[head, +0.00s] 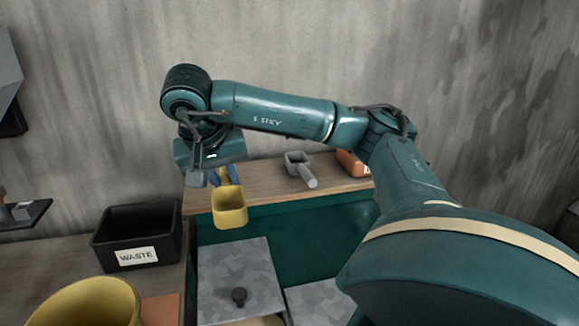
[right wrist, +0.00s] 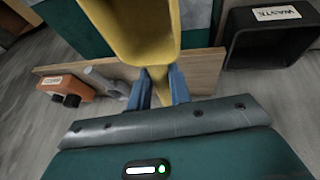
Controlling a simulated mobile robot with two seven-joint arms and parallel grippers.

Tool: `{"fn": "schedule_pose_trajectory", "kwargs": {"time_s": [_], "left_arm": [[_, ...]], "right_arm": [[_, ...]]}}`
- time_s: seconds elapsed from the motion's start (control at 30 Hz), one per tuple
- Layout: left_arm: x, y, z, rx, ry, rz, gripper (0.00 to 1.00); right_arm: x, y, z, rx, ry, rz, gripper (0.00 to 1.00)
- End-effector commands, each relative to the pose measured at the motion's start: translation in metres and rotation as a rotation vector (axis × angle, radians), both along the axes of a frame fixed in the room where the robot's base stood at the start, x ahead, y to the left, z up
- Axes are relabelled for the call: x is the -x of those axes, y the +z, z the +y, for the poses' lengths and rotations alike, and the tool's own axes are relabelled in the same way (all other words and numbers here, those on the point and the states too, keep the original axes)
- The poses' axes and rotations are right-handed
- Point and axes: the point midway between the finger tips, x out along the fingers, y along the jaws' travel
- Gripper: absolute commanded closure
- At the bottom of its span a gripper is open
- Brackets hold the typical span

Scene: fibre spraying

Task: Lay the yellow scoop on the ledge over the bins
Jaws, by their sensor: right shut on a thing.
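The yellow scoop (head: 230,208) hangs from my right gripper (head: 226,176), its bowl in front of the wooden ledge (head: 265,187) in the head view. In the right wrist view the blue fingers of my right gripper (right wrist: 159,88) are shut on the handle of the yellow scoop (right wrist: 135,30). The ledge (right wrist: 200,68) shows behind the fingers there. The bins under the ledge have grey speckled lids; one lid (head: 232,270) has a dark knob. My left gripper is not in view.
A grey scoop (head: 297,163) and an orange object (head: 352,163) lie on the ledge to the right. A black waste box (head: 137,237) stands left of the ledge. A yellow round container (head: 88,303) is at the front left. The concrete wall rises behind.

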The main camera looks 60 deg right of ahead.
Motion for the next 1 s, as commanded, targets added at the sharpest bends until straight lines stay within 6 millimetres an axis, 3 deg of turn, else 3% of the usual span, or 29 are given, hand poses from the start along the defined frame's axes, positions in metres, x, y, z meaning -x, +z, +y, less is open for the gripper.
{"fn": "schedule_pose_trajectory", "kwargs": {"time_s": [0.27,0.47,0.7,0.9,1.0], "left_arm": [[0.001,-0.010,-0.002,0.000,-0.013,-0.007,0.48],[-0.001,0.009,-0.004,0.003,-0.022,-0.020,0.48],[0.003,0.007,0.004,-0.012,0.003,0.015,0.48],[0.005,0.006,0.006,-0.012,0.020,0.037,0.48],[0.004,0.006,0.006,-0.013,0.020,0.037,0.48]], "right_arm": [[-0.045,-0.005,-0.038,-0.005,-0.007,0.003,1.00],[-0.085,0.003,-0.072,-0.003,-0.006,0.003,1.00],[-0.126,0.003,-0.105,-0.002,-0.003,0.002,1.00],[-0.150,0.002,-0.126,-0.001,-0.002,0.002,1.00],[-0.148,-0.020,-0.125,0.001,0.002,0.005,1.00]]}}
